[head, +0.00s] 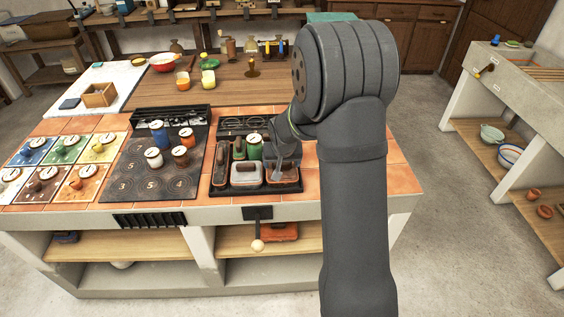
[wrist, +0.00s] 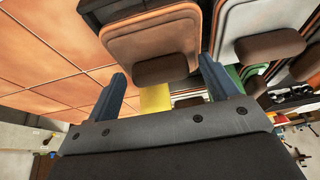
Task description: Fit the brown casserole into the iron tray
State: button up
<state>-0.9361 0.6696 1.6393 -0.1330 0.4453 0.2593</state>
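The brown casserole (wrist: 152,38) has a flat lid and a dark brown handle in the wrist view. In the head view the brown casserole (head: 284,174) is at the right front of the iron tray (head: 216,191), partly behind my gripper. I cannot tell whether it is fully seated. My gripper (wrist: 162,70) is open, with one finger on each side of the casserole's near handle and gaps visible on both sides. In the head view my wrist hides the fingertips. A pale casserole (head: 247,173) sits left of the brown one in the tray; it also shows in the wrist view (wrist: 250,20).
A long brown dish (head: 222,161) and a green canister (head: 254,146) stand in the tray. A dark numbered board (head: 145,185) with canisters lies left. Coloured tiles (head: 35,150) lie farther left.

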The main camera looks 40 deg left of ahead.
jog(key=v, duration=1.2)
jog(key=shift+r, duration=0.2)
jog(key=shift+f, duration=0.1)
jog(key=x, duration=1.2)
jog(key=shift+f, duration=0.1)
jog(key=shift+r, duration=0.2)
